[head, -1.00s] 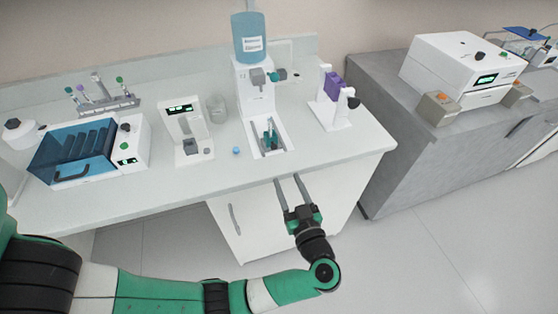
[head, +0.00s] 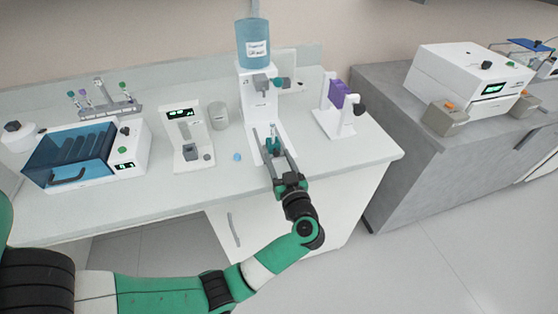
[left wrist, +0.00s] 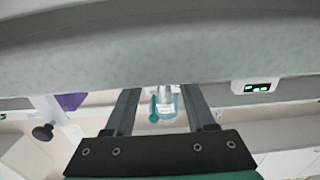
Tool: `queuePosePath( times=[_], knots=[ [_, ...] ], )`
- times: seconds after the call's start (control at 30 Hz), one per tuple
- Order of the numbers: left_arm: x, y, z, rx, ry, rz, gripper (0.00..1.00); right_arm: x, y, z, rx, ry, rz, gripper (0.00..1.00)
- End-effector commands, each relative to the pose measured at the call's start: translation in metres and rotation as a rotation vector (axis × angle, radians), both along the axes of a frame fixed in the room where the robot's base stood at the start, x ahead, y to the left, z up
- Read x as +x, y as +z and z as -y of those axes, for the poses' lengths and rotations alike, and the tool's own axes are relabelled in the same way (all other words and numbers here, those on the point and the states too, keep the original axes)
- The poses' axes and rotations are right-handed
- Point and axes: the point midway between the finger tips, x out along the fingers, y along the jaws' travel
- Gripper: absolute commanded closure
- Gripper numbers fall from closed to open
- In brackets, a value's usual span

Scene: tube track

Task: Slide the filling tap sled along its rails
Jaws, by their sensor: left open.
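The filling tap stand (head: 258,92) is white, with a blue bottle (head: 254,44) on top and a grey tap with a teal knob. The sled (head: 271,142), a small dark piece with teal upright parts, sits low on the stand's white base, below the tap. My left gripper (head: 271,147) is open at the front of the base, its two fingers reaching toward the sled. Whether they touch it I cannot tell. In the left wrist view the gripper (left wrist: 160,92) has the tap and blue bottle (left wrist: 166,106) showing between its fingers, upside down. My right gripper is not in view.
A white device with a display (head: 190,138), a cup (head: 218,115) and a blue cap (head: 237,157) are left of the stand. A white holder with a purple block (head: 337,95) is close on the right. The front right counter is clear.

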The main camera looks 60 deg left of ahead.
Motion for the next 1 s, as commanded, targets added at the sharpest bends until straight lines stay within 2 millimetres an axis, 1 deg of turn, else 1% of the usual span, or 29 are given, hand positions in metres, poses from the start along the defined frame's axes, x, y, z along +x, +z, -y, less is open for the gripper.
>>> queuePosePath(
  times=[0.07, 0.1, 0.27, 0.3, 0.4, 1.0],
  knots=[
    [0.0000, 0.0003, 0.0002, 0.000, 0.000, 0.000, 0.45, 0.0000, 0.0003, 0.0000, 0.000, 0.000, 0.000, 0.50],
    [0.0000, 0.0003, 0.0003, 0.000, 0.000, 0.000, 0.48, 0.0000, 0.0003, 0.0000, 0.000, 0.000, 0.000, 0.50],
    [-0.0001, 0.0003, 0.0004, 0.000, 0.000, 0.000, 0.77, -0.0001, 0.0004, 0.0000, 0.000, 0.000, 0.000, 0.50],
    [-0.0001, 0.0002, 0.0004, 0.000, 0.000, 0.001, 0.84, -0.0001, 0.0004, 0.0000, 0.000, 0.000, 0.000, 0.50],
    [-0.0001, 0.0002, 0.0005, 0.000, 0.000, 0.001, 1.00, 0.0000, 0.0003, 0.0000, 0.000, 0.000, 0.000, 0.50],
    [-0.0001, 0.0001, 0.0005, 0.000, 0.000, 0.000, 1.00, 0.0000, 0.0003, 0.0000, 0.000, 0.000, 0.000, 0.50]
  ],
)
